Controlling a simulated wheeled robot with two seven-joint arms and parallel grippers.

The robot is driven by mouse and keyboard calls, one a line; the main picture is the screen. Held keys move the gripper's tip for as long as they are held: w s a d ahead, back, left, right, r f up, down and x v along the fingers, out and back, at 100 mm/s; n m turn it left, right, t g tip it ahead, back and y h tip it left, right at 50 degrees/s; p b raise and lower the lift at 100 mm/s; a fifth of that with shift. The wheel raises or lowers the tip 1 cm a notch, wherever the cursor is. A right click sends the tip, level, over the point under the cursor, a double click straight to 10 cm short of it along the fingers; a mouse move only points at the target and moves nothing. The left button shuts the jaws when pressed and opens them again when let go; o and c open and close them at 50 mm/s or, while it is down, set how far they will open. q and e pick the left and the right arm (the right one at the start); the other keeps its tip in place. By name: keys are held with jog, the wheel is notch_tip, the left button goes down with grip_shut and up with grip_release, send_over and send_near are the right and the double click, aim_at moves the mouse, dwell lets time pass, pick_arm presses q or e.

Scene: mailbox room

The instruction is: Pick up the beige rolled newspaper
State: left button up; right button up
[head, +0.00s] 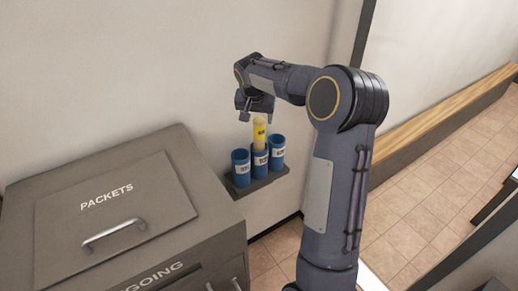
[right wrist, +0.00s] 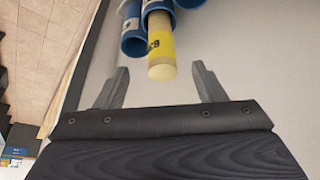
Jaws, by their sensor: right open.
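The beige rolled newspaper (head: 259,133) stands upright in the middle one of three blue tubes (head: 259,163), its upper part sticking out. It has a yellow band with a dark mark. In the right wrist view the newspaper (right wrist: 160,60) points its free end toward the space between my fingers. My right gripper (head: 254,117) is open and empty just above the newspaper's top. My left gripper is not in view.
The blue tubes stand on a small dark wall shelf (head: 262,182). A grey cabinet (head: 60,240) marked PACKETS, with a handle, is at the left. The wall is close behind the tubes. A wooden bench (head: 440,115) runs along the right wall.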

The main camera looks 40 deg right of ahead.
aim_at(259, 126)
jog(key=d+f, duration=0.1)
jog(key=w+d+f, duration=0.1)
jog(key=shift+w+f, duration=0.3)
jog(key=p+x, duration=0.2)
jog(key=x, duration=0.3)
jog(key=shift+w+f, duration=0.1)
jog(key=shift+w, duration=0.1)
jog(key=shift+d+f, duration=0.1)
jog(key=shift+f, duration=0.2)
jog(key=shift+c, duration=0.3)
grip_shut()
jog(key=shift+r, duration=0.1)
